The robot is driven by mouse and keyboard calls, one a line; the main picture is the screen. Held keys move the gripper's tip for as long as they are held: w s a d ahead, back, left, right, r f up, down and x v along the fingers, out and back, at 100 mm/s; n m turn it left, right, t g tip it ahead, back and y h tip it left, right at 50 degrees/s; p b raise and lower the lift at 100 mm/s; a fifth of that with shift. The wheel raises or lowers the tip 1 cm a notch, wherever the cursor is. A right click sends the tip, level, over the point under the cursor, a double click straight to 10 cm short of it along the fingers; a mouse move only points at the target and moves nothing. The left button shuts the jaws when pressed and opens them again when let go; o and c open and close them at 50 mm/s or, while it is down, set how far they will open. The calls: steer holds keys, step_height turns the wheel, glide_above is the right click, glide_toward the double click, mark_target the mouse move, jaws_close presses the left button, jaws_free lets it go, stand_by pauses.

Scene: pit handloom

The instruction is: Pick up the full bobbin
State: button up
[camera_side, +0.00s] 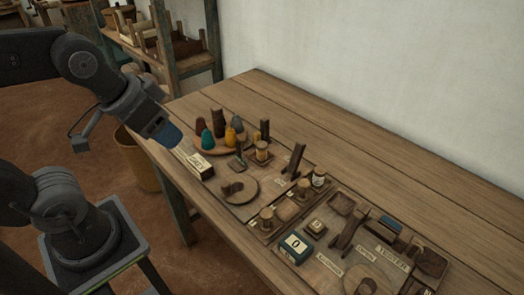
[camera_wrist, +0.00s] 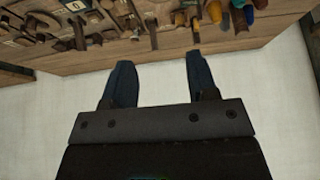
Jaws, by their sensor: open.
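I cannot tell which is the full bobbin. My gripper (camera_side: 168,135), with blue fingers, is in the air left of that tray, apart from everything. In the wrist view its fingers (camera_wrist: 160,68) are spread with nothing between them.
A labelled box (camera_side: 195,163) lies near the table's left edge. A teal box marked 0 (camera_side: 296,248) and wooden boards with tools fill the front. The table's far right (camera_side: 400,160) is clear, against a white wall (camera_side: 380,60). A basket (camera_side: 137,160) stands on the floor.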

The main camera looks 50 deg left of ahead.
steer(key=shift+c, duration=0.5)
steer(key=n+g+y, duration=0.3)
steer(key=n, duration=0.6)
glide_above(262, 144)
steer(key=s+d, duration=0.3)
steer(key=s, duration=0.1)
step_height(262, 144, down, 12)
steer(key=r, duration=0.1)
steer(key=x, duration=0.9)
steer(key=shift+w+r, duration=0.1)
steer(key=shift+w, duration=0.25)
steer(key=shift+w+x, duration=0.15)
steer(key=shift+x, duration=1.2)
steer(key=shift+w+x, duration=0.15)
steer(key=shift+x, duration=1.2)
steer(key=shift+t, duration=0.3)
